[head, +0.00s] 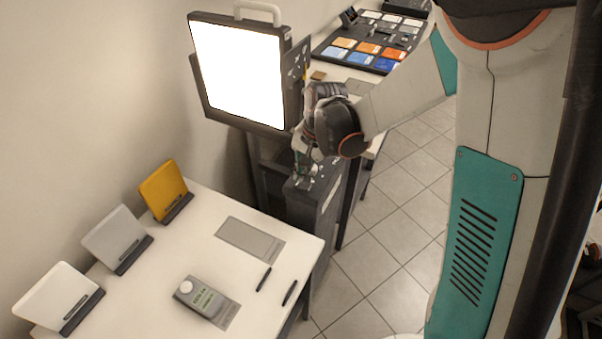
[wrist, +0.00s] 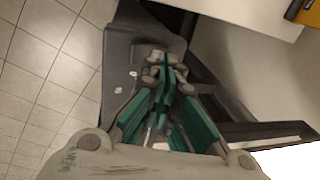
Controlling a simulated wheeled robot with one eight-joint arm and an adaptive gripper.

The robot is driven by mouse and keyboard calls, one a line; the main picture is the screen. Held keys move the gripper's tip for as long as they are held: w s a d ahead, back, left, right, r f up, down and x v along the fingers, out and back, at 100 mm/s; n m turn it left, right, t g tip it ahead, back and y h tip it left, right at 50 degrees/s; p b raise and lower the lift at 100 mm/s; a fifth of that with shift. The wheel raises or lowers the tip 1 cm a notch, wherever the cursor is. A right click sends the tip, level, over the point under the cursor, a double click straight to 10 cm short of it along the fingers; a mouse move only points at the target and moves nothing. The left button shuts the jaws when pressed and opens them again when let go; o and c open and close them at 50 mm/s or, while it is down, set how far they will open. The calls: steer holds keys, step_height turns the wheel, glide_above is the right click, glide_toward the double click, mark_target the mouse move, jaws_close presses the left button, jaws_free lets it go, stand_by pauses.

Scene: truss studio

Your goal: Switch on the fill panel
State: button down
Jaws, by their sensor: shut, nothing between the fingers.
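The fill panel (head: 238,72) is a square panel in a dark frame with a pale handle on top. Its face glows bright white, and a corner of the glow shows in the wrist view (wrist: 295,162). A dark control box (head: 318,190) with small pale marks on its top stands below and right of the panel. My gripper (head: 305,170) points down at the top of this box. In the wrist view my gripper's teal fingers (wrist: 163,65) are together over the box top (wrist: 118,65), with nothing between them. They hide what lies beneath, and I cannot tell whether they touch it.
The white front table (head: 190,245) carries yellow, grey and white cards (head: 165,190) in stands, a handheld meter (head: 205,300) and two dark pens. A rear table holds a tray of coloured swatches (head: 368,48). Tiled floor (head: 375,240) is clear right of the box.

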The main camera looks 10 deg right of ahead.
mark_target(305, 185)
steer(key=w+a+p+v, duration=0.1)
steer(key=p+v, duration=0.1)
steer(key=v, duration=0.8)
steer(key=shift+a+r, duration=0.4)
steer(key=shift+r, duration=0.15)
steer(key=shift+w, duration=0.1)
steer(key=s+d+r+n+t+h+b, duration=0.1)
steer(key=s+d+n+t+b, duration=0.2)
steer(key=s, duration=0.7)
steer(key=s+d+r+n+t+h+b, duration=0.1)
steer(key=s+d+n+t+b, duration=0.1)
steer(key=s+d, duration=0.5)
steer(key=shift+s+r+n+t+b, duration=0.4)
steer(key=shift+s+n+b, duration=0.6)
steer(key=shift+s, duration=0.9)
steer(key=shift+d, duration=0.1)
